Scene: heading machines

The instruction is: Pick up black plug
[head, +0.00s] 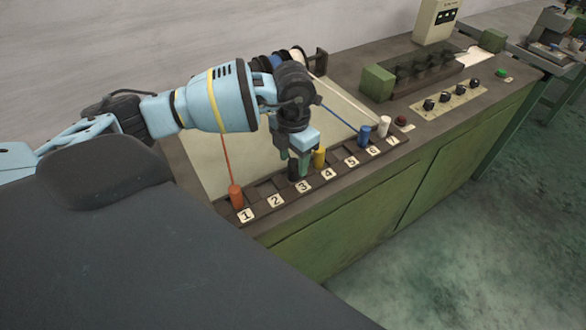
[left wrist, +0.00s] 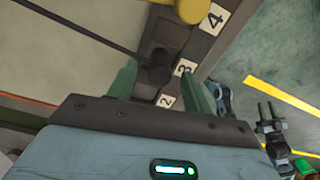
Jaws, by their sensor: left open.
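The black plug (head: 293,171) stands upright in the labelled strip near label 3. My left gripper (head: 294,163) points down over it, with green fingers open and one on each side of it. In the left wrist view the round top of the black plug (left wrist: 158,70) lies between the fingertips, beside label 3, with a dark cord running to the upper left. I cannot tell whether the fingers touch it. In that view a small gripper with green fingers, seemingly my right one (left wrist: 265,111), shows at lower right, away from the strip.
The strip also holds an orange plug (head: 236,196) at label 1, a yellow plug (head: 319,157) close to the left gripper, a blue plug (head: 364,136) and a white plug (head: 384,126). Coloured cords run behind. A green box (head: 377,83) and switch panel (head: 448,100) stand to the right.

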